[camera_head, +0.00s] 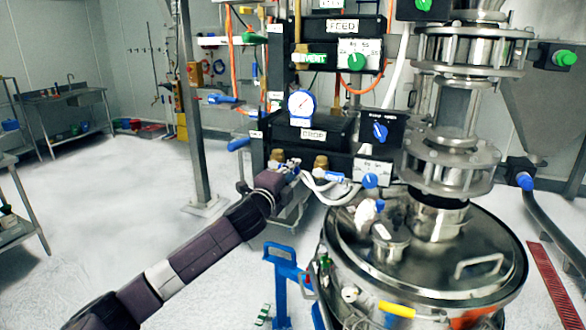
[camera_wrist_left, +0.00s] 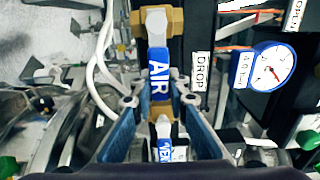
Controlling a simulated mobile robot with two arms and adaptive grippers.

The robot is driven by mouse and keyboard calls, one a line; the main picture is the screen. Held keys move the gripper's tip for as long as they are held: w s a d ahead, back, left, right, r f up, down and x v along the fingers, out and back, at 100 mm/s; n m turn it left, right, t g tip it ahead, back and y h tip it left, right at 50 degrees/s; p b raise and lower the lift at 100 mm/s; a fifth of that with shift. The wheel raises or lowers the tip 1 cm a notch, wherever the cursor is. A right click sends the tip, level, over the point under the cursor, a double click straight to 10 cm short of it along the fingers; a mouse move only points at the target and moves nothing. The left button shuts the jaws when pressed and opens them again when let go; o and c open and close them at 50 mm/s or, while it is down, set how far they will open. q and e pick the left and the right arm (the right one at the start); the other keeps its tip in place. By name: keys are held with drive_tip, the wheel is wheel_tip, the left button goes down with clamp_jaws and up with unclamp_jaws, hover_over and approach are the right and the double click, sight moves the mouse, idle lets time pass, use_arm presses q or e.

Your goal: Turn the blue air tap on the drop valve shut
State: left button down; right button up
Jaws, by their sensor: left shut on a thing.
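The blue air tap (camera_wrist_left: 158,75) has a flat lever marked AIR, seen clearly in the left wrist view. It runs from a brass fitting (camera_wrist_left: 152,22) toward a second brass fitting lower in that view. My left gripper (camera_wrist_left: 158,101) has one finger on each side of the lever and is shut on it. In the head view my left gripper (camera_head: 291,168) is at the drop valve block (camera_head: 310,134) and largely hides the air tap. The blue vent tap (camera_head: 333,177) is just right of the gripper; its lever also shows in the left wrist view (camera_wrist_left: 165,150). My right gripper is not in view.
White hoses (camera_head: 318,193) hang close to the gripper. A pressure gauge (camera_head: 301,103) and a blue knob (camera_head: 380,131) are above. The steel vessel (camera_head: 475,245) stands at lower right, a blue stand (camera_head: 280,265) below. Open floor lies at left.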

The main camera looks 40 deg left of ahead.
use_arm(q)
drive_tip(key=shift+f, duration=0.15)
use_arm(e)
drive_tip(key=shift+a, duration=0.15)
use_arm(q)
drive_tip(key=c, duration=1.8)
unclamp_jaws()
drive_tip(key=shift+c, duration=0.2)
drive_tip(key=shift+s, duration=0.1)
drive_tip(key=v, duration=1.1)
drive_tip(key=shift+s+d, duration=0.2)
drive_tip(key=shift+s, duration=0.2)
